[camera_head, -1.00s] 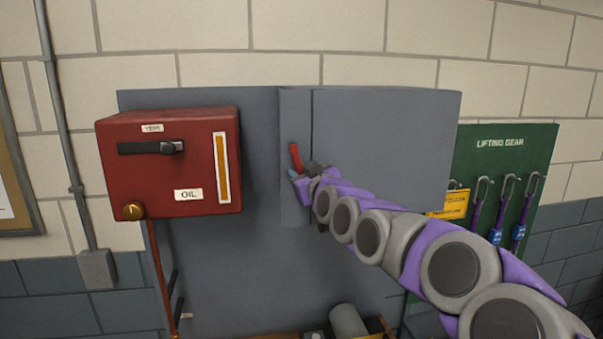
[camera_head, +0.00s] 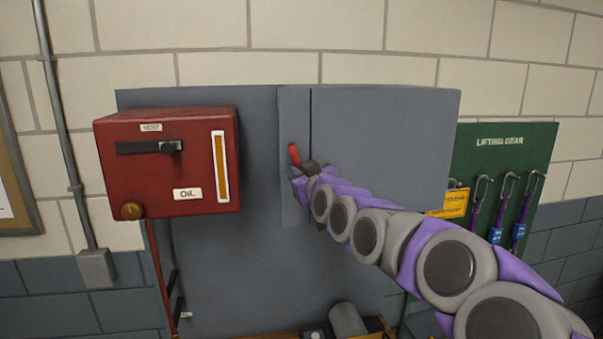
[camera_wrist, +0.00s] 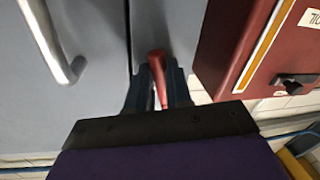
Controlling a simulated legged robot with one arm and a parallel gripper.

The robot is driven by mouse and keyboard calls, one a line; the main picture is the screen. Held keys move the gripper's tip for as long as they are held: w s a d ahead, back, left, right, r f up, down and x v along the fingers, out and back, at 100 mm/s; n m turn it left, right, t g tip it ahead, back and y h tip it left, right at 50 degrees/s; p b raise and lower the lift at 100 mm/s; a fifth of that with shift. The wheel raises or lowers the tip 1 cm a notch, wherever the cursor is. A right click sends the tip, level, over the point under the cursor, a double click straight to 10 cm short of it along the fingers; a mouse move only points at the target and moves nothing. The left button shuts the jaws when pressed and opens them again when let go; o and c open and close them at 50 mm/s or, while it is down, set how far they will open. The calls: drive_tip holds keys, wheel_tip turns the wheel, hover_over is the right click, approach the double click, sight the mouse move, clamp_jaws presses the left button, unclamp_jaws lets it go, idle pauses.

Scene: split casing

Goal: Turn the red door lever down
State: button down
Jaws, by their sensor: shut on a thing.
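The red door lever (camera_head: 294,154) is on the grey cabinet, close to the vertical door seam. In the head view it stands nearly upright, its top leaning slightly left, with its lower part hidden by my gripper (camera_head: 303,182). In the wrist view the red lever (camera_wrist: 157,66) runs down between the two dark fingers of my gripper (camera_wrist: 158,88), which is shut on it. The grey cabinet door (camera_head: 385,130) sits flush with the panel beside it in the head view.
A red oil box (camera_head: 165,180) with a black handle stands out left of the lever. It shows close by in the wrist view (camera_wrist: 240,40), as does a metal bar handle (camera_wrist: 48,40). A green lifting gear board (camera_head: 510,180) hangs at the right.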

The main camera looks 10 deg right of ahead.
drive_tip(key=m+b, duration=0.1)
drive_tip(key=a+m, duration=0.1)
drive_tip(key=m, duration=0.1)
drive_tip(key=shift+a+f+b, duration=0.2)
drive_tip(key=shift+a+b, duration=0.1)
drive_tip(key=shift+b, duration=0.05)
drive_tip(key=c, duration=1)
unclamp_jaws()
drive_tip(key=s+d, duration=0.1)
drive_tip(key=s, duration=0.4)
drive_tip(key=s+d+b, duration=0.1)
drive_tip(key=s, duration=0.5)
drive_tip(key=s+b, duration=0.1)
drive_tip(key=s, duration=0.5)
drive_tip(key=shift+d+f, duration=0.35)
drive_tip(key=shift+d, duration=0.05)
